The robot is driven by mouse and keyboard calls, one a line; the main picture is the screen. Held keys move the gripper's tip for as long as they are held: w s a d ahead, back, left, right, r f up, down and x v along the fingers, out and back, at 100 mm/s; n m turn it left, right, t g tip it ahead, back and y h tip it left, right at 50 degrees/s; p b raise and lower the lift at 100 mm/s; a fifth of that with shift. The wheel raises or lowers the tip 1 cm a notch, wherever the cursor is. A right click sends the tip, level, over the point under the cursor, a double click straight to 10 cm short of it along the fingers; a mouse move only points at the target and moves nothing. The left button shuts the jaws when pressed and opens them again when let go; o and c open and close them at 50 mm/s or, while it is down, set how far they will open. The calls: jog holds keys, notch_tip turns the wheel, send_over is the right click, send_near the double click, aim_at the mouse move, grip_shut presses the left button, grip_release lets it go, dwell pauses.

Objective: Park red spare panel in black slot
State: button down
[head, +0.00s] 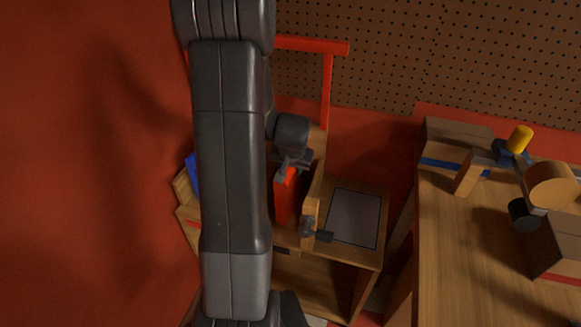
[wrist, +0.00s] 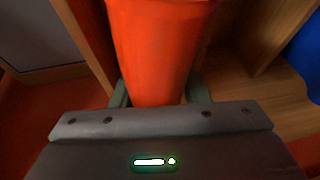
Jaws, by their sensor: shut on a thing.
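The red spare panel (head: 285,197) is held upright in my gripper (head: 291,164), which is shut on its top end. In the wrist view the panel (wrist: 160,45) fills the upper middle, with a finger of my gripper (wrist: 159,92) on each side. The panel is between wooden walls of the rack; whether its lower end touches anything is hidden. A short black strip (head: 282,251) on the rack's front edge shows below the panel and may mark the black slot. The slot's opening is hidden behind the panel and my arm.
A wooden upright (head: 311,213) with a dark clamp-like part (head: 318,235) stands just right of the panel. A grey plate (head: 353,218) lies on the cabinet top. A blue piece (head: 192,175) is at left. A workbench (head: 450,260) with parts stands at right.

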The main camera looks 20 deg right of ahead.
jog(key=shift+r, duration=0.1)
jog(key=shift+f, duration=0.2)
jog(key=c, duration=0.8)
grip_release()
jog(key=shift+r, duration=0.1)
jog(key=shift+s+r, duration=0.15)
jog(key=shift+r, duration=0.35)
jog(key=p+v, duration=0.1)
jog(key=v, duration=1)
jog(key=shift+s+a, duration=0.1)
jog(key=shift+s, duration=0.05)
